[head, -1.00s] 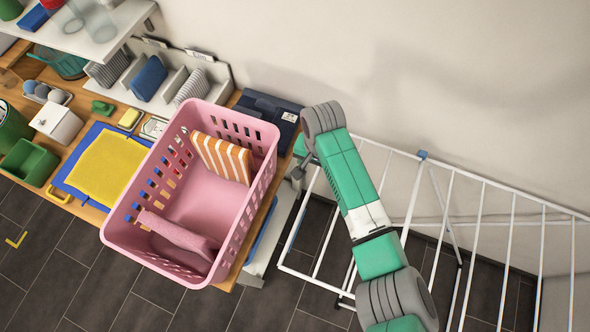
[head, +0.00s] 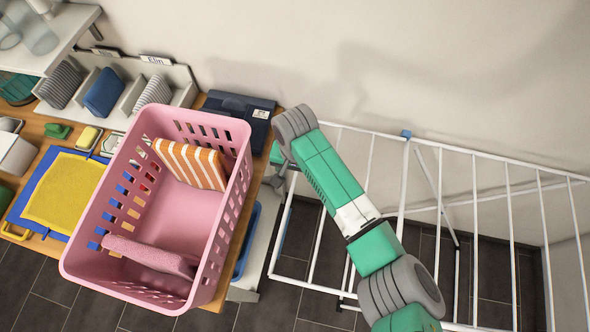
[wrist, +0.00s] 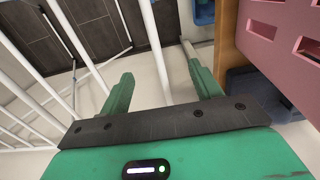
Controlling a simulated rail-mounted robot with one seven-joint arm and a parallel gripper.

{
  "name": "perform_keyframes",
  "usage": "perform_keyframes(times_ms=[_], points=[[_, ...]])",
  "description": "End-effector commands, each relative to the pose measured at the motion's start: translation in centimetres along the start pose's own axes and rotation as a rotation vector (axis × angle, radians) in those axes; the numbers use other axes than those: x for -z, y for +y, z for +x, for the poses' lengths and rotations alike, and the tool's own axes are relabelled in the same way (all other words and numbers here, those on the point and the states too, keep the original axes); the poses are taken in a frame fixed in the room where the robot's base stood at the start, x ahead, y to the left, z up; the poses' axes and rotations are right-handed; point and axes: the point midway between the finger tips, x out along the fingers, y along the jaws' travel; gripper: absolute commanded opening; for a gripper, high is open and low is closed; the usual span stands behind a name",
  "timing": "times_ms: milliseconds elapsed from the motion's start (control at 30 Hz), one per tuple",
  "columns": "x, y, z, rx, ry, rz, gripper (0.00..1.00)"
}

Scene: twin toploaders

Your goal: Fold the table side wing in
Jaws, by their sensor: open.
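The white drying rack stands by the wall right of the table. Its table-side wing (head: 317,243) is the barred section on the left, spread out low towards the table. The blue-cornered joint (head: 406,134) is at the wing's back right. My gripper (wrist: 160,83) is open and empty in the wrist view. A white wing bar (wrist: 154,48) shows in the gap between its fingers. I cannot tell whether it lies between them in depth. Another bar (wrist: 77,43) lies left of the fingers. In the head view the gripper is mostly hidden behind my wrist, at the wing's back left.
A pink basket (head: 214,282) with a striped cloth (head: 190,164) and a pink roll (head: 150,255) stands on the wooden table (head: 38,128), close left of the gripper. A dark case (head: 238,108) lies behind it. The wall is close behind the arm.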

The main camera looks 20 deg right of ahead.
Motion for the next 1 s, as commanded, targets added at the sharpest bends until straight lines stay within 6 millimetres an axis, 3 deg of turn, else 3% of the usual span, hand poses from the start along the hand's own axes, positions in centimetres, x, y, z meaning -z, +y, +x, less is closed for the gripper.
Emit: perform_keyframes(times_ms=[333, 700, 1000], points=[[-0.1, -0.1, 4.3, 0.001, -0.003, 0.0, 0.64], [0.0, 0.0, 4.8, 0.0, -0.002, 0.0, 0.64], [0.0, 0.0, 4.8, 0.0, -0.002, 0.0, 0.05]])
